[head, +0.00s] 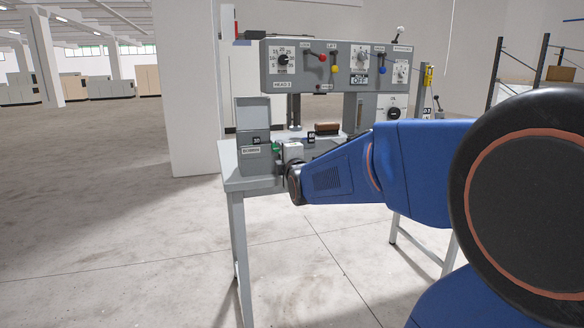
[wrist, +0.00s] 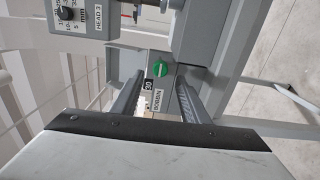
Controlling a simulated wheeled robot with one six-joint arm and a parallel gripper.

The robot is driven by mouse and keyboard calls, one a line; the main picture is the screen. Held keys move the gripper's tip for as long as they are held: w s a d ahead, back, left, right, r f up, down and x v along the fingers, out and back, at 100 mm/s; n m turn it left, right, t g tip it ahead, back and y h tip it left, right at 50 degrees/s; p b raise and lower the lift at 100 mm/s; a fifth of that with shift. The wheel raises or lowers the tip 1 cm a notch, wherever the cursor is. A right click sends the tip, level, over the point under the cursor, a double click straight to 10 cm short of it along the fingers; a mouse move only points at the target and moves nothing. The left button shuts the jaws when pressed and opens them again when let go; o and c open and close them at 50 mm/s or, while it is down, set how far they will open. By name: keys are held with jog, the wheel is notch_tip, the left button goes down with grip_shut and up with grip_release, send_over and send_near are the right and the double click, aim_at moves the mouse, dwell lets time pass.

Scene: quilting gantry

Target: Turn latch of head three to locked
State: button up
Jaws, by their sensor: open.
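The latch is a small round green knob with a pale mark across it, on the grey bobbin box of the sewing head; the knob (wrist: 160,69) shows in the wrist view just beyond my fingertips. In the head view the green knob (head: 275,147) is partly hidden behind my gripper (head: 284,158). My gripper (wrist: 159,80) is open, with its two dark fingers on either side of the knob's line, and nothing is seen between them. I cannot tell whether the fingers touch it. The bobbin box (head: 254,157) carries a number plate and a BOBBIN label.
The control panel (head: 340,82) with dials and coloured levers stands above the box; its label appears to read HEAD 3. A brown block (head: 327,128) lies on the machine bed. The table's legs (head: 238,250) stand below. The floor at left is clear.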

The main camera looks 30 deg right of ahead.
jog(key=v, duration=1.2)
jog(key=shift+s, duration=0.4)
jog(key=shift+a, duration=0.15)
